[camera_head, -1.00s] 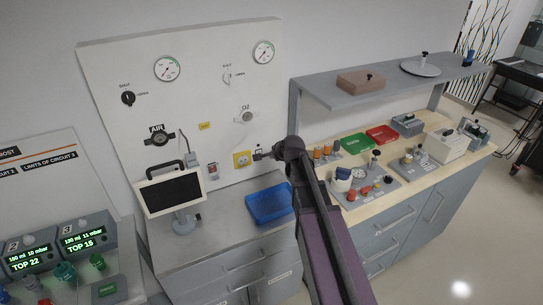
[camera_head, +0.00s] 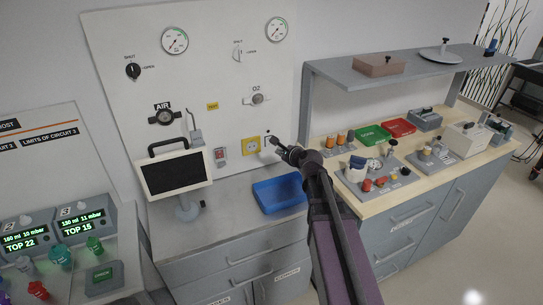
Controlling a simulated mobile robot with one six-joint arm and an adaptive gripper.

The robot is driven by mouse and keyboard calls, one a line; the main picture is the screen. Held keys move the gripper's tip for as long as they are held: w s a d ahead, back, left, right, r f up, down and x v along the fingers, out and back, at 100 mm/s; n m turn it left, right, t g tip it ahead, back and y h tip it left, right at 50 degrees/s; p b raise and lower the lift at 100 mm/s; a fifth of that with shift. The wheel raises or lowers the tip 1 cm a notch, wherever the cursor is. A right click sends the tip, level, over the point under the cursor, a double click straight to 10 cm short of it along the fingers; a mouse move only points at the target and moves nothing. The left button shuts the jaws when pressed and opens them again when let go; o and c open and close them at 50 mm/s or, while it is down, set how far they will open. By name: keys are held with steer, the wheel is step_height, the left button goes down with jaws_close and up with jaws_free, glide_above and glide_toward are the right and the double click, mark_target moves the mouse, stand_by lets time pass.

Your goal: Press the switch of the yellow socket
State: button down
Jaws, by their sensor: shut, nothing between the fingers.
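The yellow socket (camera_head: 251,146) is on the lower part of the upright white wall panel, above the blue tray. Its face is unobstructed, but its details are too small to make out. My gripper (camera_head: 272,142) is shut and empty, just right of the socket in the picture, with a small gap between them. A small pale plate with a dark mark (camera_head: 267,139) shows at the fingertips, partly covered by them. I cannot tell whether it is the socket's switch, or whether the fingers touch it.
A red and grey wall fitting (camera_head: 220,155) is left of the socket. A monitor (camera_head: 174,173) stands further left. The blue tray (camera_head: 279,194) lies on the counter below. A wooden worktop with several devices and a grey shelf (camera_head: 400,68) are to the right.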

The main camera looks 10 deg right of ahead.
mark_target(269, 145)
steer(key=f+m+t+b, duration=0.1)
steer(key=m+b, duration=0.1)
steer(key=m, duration=0.1)
steer(key=s+d+f+m+t+b, duration=0.1)
steer(key=f+m+b, duration=0.1)
steer(key=m+b, duration=0.1)
steer(key=s+d+f+m+t+b, duration=0.1)
steer(key=m+b, duration=0.2)
steer(key=shift+s+d+f+m+t+h, duration=0.15)
steer(key=shift+m+t+h, duration=0.15)
steer(key=shift+m, duration=0.1)
steer(key=b+x, duration=0.2)
steer(key=x, duration=1.2)
stand_by(0.5)
steer(key=shift+w+f, duration=0.1)
steer(key=shift+w, duration=0.25)
steer(key=shift+s, duration=0.15)
steer(key=f+v, duration=0.1)
steer(key=v, duration=0.3)
steer(key=f+b+v, duration=0.1)
steer(key=v, duration=0.4)
steer(key=f+v, duration=0.1)
steer(key=v, duration=0.3)
steer(key=shift+s+f+b, duration=0.1)
steer(key=shift+s+b, duration=0.3)
steer(key=shift+s, duration=0.1)
